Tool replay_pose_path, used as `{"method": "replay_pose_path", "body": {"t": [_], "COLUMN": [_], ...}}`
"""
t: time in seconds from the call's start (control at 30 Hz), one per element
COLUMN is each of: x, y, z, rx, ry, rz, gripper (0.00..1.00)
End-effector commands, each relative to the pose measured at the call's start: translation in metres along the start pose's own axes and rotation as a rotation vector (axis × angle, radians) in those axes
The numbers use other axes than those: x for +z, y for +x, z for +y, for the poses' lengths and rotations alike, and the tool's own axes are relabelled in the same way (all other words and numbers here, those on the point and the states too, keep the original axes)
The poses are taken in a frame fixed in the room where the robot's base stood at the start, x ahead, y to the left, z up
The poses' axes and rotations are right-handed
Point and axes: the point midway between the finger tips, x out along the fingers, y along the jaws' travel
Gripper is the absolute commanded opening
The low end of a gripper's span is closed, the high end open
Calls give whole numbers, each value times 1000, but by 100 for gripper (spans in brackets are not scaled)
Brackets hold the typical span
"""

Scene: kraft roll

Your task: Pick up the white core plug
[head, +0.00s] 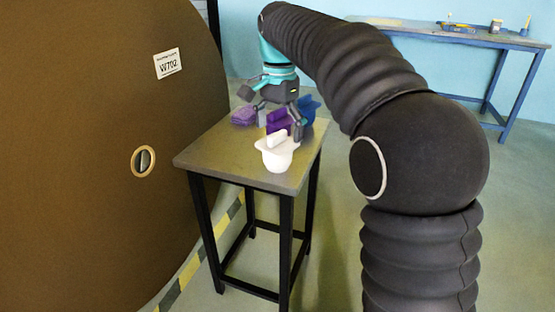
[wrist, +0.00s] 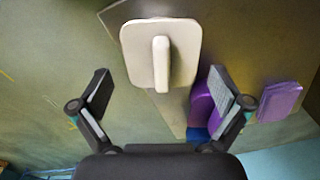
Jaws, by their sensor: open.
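The white core plug (head: 278,157) stands upright on the small table near its front edge, with its flat flange and raised grip bar on top. In the wrist view the white core plug (wrist: 182,45) is seen from above, its bar at the middle top of the picture. My gripper (head: 281,128) is above the table, at the plug's far side in the head view. In the wrist view my gripper (wrist: 160,88) is open, fingers wide apart on either side of the bar's lower end. Nothing is held, and neither finger visibly touches the plug.
A purple plug (head: 276,120) and a blue plug (head: 310,108) stand just behind, close to my gripper. A purple block-like item (head: 243,116) lies at the table's (head: 215,158) back left. A huge brown roll (head: 80,170) stands left; a blue workbench (head: 455,36) is far back.

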Motion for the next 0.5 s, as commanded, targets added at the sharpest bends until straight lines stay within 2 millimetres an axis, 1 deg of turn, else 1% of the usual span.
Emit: {"method": "replay_pose_path", "body": {"t": [0.03, 0.1, 0.23, 0.33, 0.5], "x": [1, 3, 3, 3, 3], "y": [10, 21, 37, 43, 44], "z": [0, -2, -2, -2, -2], "rx": [3, 2, 2, 1, 0], "ry": [-1, -1, 0, 0, 0], "rz": [-2, -1, -1, 0, 0], "gripper": [100, 100, 100, 100, 100]}}
